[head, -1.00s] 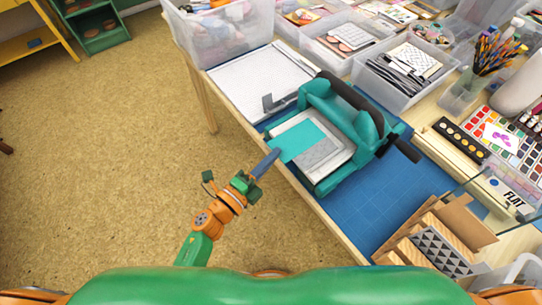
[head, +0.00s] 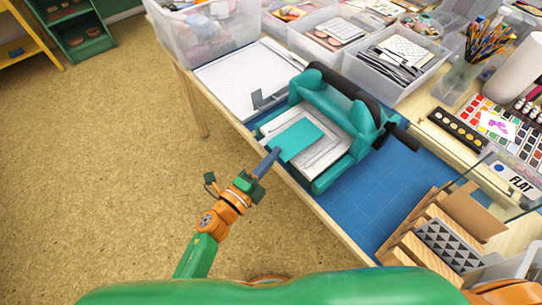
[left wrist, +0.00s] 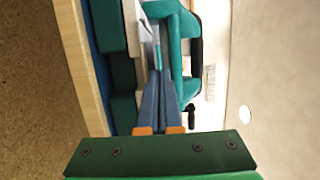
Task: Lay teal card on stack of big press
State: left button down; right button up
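The big press (head: 340,110) is a teal machine with a black roller top and a side handle, standing on a blue mat. A pale stack of plates (head: 328,151) lies on its bed. The teal card (head: 297,139) is over the left and middle of this stack; whether it touches the stack, I cannot tell. My left gripper (head: 268,160) is at the front edge of the press, with its narrow blue fingers shut on the card's near corner. In the left wrist view the fingers (left wrist: 160,85) are close together, with the card almost edge-on. My right gripper is out of view.
A white board with a grey bracket (head: 245,78) lies left of the press. Clear bins (head: 397,62) stand behind it. The blue mat (head: 400,190) is bare to the right, near a wooden rack (head: 440,235). The table edge is close to my left arm.

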pick_arm(q)
jog(key=shift+d+f+b, duration=0.1)
jog(key=shift+f+b, duration=0.25)
jog(key=shift+f, duration=0.05)
jog(key=shift+f+b, duration=0.4)
dwell(0.6)
jog(key=c, duration=1)
grip_release()
jog(key=s+a, duration=0.1)
jog(key=a, duration=0.1)
jog(key=s+a, duration=0.2)
jog(key=shift+p, duration=0.4)
